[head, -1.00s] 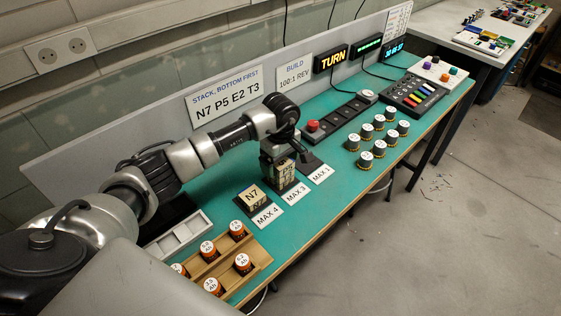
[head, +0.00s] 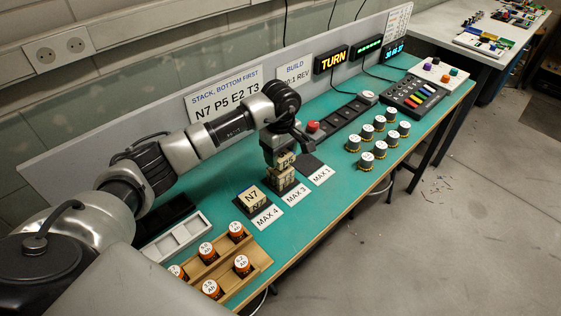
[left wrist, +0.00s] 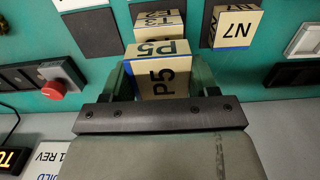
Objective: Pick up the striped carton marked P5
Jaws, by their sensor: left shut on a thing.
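The cream carton marked P5 (head: 286,161) is between the fingers of my left gripper (head: 285,157), which is shut on it. In the left wrist view, P5 (left wrist: 160,77) shows its lettering on two faces, with the left gripper's fingers (left wrist: 160,82) on either side. Below it, other cartons (head: 282,180) stand stacked on the MAX 3 pad; in the left wrist view this stack (left wrist: 158,22) shows partly behind P5. Any gap between P5 and the stack is hard to judge. My right gripper is not in view.
The carton N7 (head: 251,198) stands on the MAX 4 pad. The dark MAX 1 pad (head: 310,165) is bare. A red button (head: 313,126) and several round capped parts (head: 366,160) are to the right. A wooden rack (head: 255,258) of orange cylinders is at the front left.

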